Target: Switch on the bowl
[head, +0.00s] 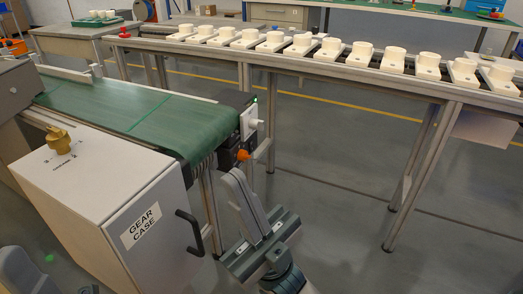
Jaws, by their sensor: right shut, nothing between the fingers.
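I cannot make out a bowl in the head view. At the near end of the green belt conveyor (150,112) is a small white control box (249,121) with a white knob-like part and a tiny green light on top. Just below it, an orange knob (242,155) sticks out from a dark housing. My right gripper (238,180) is shut and empty, its fingers pointing up just below the orange knob. I cannot tell whether it touches the knob. My left gripper is not in view.
A white cabinet (100,190) labelled GEAR CASE, with a brass knob (58,140) on top and a black handle (190,232), stands at the left. A long bench (285,62) behind carries several white cup-shaped fixtures (393,58). The floor at lower right is clear.

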